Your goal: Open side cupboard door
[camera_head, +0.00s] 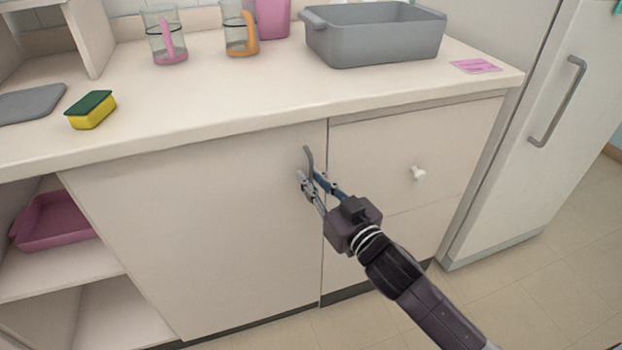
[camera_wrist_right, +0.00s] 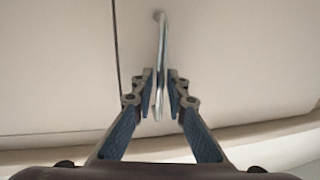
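The side cupboard door (camera_head: 210,235) is a wide pale panel under the counter, shut flush in its frame. Its thin grey upright handle (camera_head: 308,158) is near the door's upper right edge and also shows in the right wrist view (camera_wrist_right: 161,40). My right gripper (camera_head: 313,182) is at the lower part of the handle. In the right wrist view its two fingers (camera_wrist_right: 160,86) are drawn close together, one on each side of the bar, which they look shut on. My left gripper is not in view.
An open shelf with a pink tray (camera_head: 55,220) is on the left. The counter (camera_head: 200,110) holds a sponge (camera_head: 91,110), two glass jugs and a grey tub (camera_head: 375,35). The floor before the door is clear.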

